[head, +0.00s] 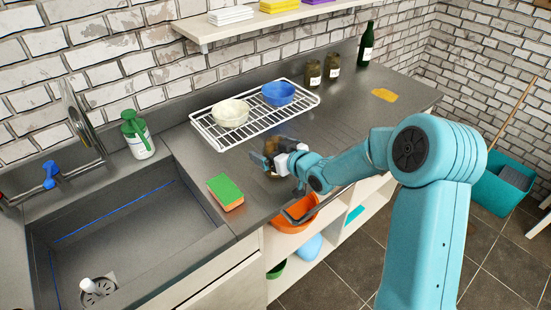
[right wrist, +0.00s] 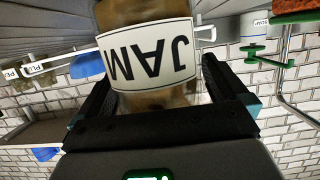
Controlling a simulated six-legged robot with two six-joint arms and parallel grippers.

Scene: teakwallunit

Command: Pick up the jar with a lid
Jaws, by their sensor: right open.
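A jar with a white JAM label (right wrist: 150,55) fills the top middle of the right wrist view, with brownish contents. Its lid does not show clearly there. My right gripper (head: 272,158) is open over the counter, in front of the wire rack. In the right wrist view its two dark fingers (right wrist: 157,82) stand on either side of the jar, and I cannot tell whether they touch it. In the head view the gripper mostly hides this jar. Two more jars, a left one (head: 313,74) and a right one (head: 333,67), stand at the back of the counter. My left gripper is not in view.
A white wire rack (head: 210,132) with a white bowl (head: 231,113) and a blue bowl (head: 278,93) lies behind the gripper. A sponge (head: 226,192), a green soap bottle (head: 137,135) and the sink are left. A green bottle (head: 366,45) stands at the back right.

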